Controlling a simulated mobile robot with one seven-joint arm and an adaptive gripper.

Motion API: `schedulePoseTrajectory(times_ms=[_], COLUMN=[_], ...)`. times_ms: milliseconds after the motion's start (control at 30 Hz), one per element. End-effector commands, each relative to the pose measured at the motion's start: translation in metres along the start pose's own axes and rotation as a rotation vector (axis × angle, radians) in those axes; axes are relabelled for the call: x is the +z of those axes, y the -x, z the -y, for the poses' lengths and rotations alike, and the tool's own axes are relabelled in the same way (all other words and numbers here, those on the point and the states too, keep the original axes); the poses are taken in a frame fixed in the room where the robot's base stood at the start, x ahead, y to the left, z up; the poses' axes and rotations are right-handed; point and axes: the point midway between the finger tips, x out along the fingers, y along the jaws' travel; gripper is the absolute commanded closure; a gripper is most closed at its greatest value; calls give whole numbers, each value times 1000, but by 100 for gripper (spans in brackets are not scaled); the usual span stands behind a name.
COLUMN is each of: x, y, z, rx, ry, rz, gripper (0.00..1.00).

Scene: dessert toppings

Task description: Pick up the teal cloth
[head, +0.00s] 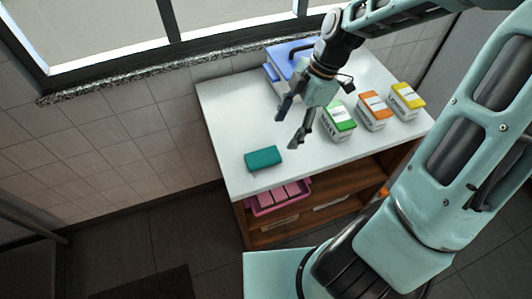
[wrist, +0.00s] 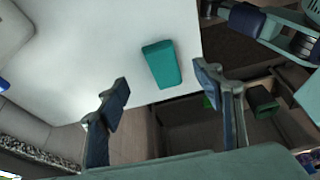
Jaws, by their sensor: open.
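The teal cloth (head: 264,158) is a small folded block lying on the white counter near its front left corner in the head view. In the wrist view, the teal cloth (wrist: 161,64) lies ahead of my fingers, roughly between their lines and apart from both. My gripper (head: 292,124) is open and empty above the counter, to the upper right of the cloth in the head view. The two spread fingers of my gripper (wrist: 164,88) also show in the wrist view.
The white counter (head: 226,110) also carries a blue container (head: 285,58) at the back and green (head: 339,120), orange (head: 372,110) and yellow (head: 407,100) boxes to the right. A pink tray (head: 262,211) sits on the shelf below. The counter around the cloth is clear.

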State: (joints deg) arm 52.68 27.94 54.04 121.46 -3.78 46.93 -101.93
Motion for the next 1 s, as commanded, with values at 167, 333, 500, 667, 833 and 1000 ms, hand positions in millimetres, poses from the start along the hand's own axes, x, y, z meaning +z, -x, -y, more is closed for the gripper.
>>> schedulePoseTrajectory(times_ms=[167,333,500,667,833,1000], x=[-18,-20,-20,-23,-29,-29], y=[-8,-37,-55,-65,-88,-106], z=[5,5,5,4,3,3], rx=[-14,-15,-13,-13,-14,-13], ry=[42,43,41,42,43,40], rz=[-42,-43,-40,-41,-40,-40], gripper=[39,39,39,39,39,39])
